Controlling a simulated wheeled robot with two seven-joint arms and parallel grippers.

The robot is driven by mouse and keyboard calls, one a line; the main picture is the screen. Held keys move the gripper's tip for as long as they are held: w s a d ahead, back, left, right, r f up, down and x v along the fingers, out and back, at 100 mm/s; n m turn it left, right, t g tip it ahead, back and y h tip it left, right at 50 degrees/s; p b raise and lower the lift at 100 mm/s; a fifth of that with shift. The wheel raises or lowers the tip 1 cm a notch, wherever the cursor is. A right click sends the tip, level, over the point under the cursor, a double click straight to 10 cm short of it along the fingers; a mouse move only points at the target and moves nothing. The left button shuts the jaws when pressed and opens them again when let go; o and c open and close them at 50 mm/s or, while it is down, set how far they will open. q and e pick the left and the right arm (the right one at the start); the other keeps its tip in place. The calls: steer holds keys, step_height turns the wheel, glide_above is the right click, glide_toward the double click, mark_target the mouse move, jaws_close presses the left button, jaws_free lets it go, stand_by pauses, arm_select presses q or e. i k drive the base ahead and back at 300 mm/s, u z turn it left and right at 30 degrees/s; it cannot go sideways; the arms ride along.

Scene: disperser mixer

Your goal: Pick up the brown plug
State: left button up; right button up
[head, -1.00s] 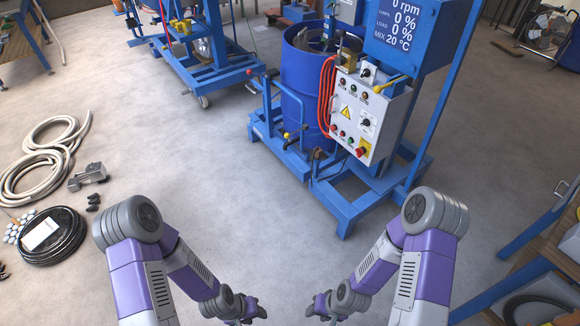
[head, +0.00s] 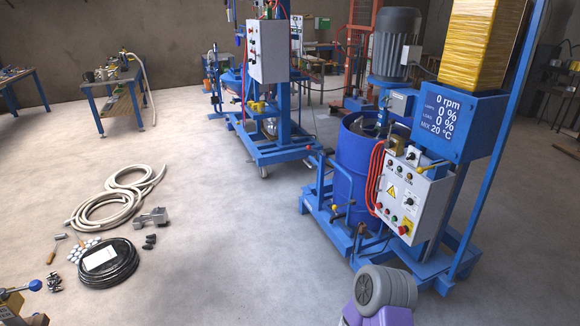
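I cannot make out a brown plug for certain. A small brown piece (head: 362,229) shows low on the front of the blue mixer frame (head: 330,222), below the control box; it is too small to tell whether it is the plug. A brownish stick-like item (head: 51,257) lies on the floor at the left, beside the coiled black cable. Neither of my grippers is in view. Only a grey and purple part of one of my arms shows at the bottom right, in front of the mixer base.
The mixer's blue drum (head: 352,165) and grey control box (head: 401,194) stand at the right. A second blue wheeled machine (head: 285,150) stands behind. Beige hose (head: 115,205), black cable (head: 108,268) and a grey metal part (head: 150,218) lie on the left floor. The middle floor is clear.

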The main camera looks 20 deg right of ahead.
mark_target(362, 228)
steer(key=u, duration=0.2)
steer(key=i, duration=1.95)
steer(key=z, duration=0.35)
steer(key=i, duration=1.7)
steer(key=z, duration=2)
steer(key=i, duration=0.85)
steer(key=z, duration=0.7)
